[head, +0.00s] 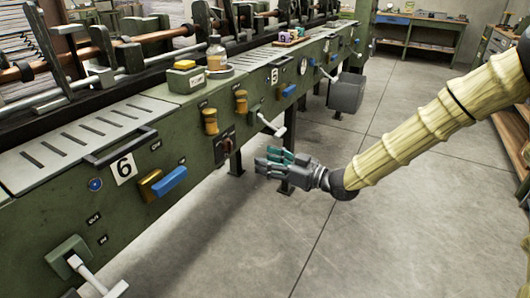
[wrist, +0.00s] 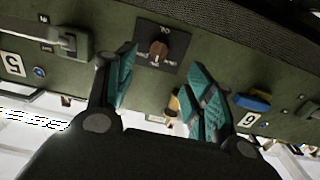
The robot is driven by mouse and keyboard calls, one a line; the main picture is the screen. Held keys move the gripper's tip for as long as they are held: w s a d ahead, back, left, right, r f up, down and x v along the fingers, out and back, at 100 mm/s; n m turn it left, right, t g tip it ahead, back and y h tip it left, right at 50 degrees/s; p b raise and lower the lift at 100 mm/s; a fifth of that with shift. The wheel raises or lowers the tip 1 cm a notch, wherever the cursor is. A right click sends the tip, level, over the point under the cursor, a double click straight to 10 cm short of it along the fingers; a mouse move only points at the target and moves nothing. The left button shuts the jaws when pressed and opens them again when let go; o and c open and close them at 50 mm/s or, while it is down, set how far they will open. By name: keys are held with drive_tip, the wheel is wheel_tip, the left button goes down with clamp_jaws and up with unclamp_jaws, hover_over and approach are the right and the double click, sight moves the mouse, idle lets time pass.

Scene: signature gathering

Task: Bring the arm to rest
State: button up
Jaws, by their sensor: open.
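My gripper (head: 277,163) is at the end of my arm, right of the long green machine's (head: 150,205) side in the head view. In the wrist view the two teal-padded fingers of my gripper (wrist: 165,90) stand apart, with nothing between them that they hold. The same switch (head: 223,147) shows in the head view, left of the gripper. I cannot tell the exact gap between fingertips and machine.
The machine's side carries a blue-and-brass handle (head: 170,181), brass knobs (head: 210,121) and a white-ended lever (head: 271,125) near my gripper. A grey bin (head: 346,93) hangs farther along. A workbench (head: 420,28) stands at the back. The concrete floor (head: 400,220) is clear.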

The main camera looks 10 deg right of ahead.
drive_tip(key=s+f+m+g+h, duration=0.15)
drive_tip(key=s+f, duration=0.25)
drive_tip(key=f, duration=0.5)
drive_tip(key=s+d+f+m+h, duration=0.1)
drive_tip(key=s+f+m+h, duration=0.25)
drive_tip(key=f, duration=0.45)
drive_tip(key=s+f+m+g+h, duration=0.15)
drive_tip(key=s+f, duration=0.25)
drive_tip(key=f, duration=0.5)
drive_tip(key=s+d+f+m+g+h, duration=0.2)
drive_tip(key=s+d+f+g+h, duration=0.15)
drive_tip(key=s+f, duration=0.6)
drive_tip(key=s+d+f+m+g+h, duration=0.2)
drive_tip(key=s+d+f, duration=0.3)
drive_tip(key=s, duration=0.7)
drive_tip(key=s+d+f+g+h+p, duration=0.1)
drive_tip(key=s+d, duration=0.1)
drive_tip(key=s, duration=0.4)
drive_tip(key=s+d+f+g+h, duration=0.1)
drive_tip(key=s+d+h, duration=0.1)
drive_tip(key=s, duration=0.4)
wheel_tip(320, 180, up, 26)
drive_tip(key=p, duration=2.5)
drive_tip(key=shift+w+a+f+m+p, duration=0.15)
drive_tip(key=shift+w+a+m+p, duration=0.05)
drive_tip(key=shift+w+m+p, duration=0.15)
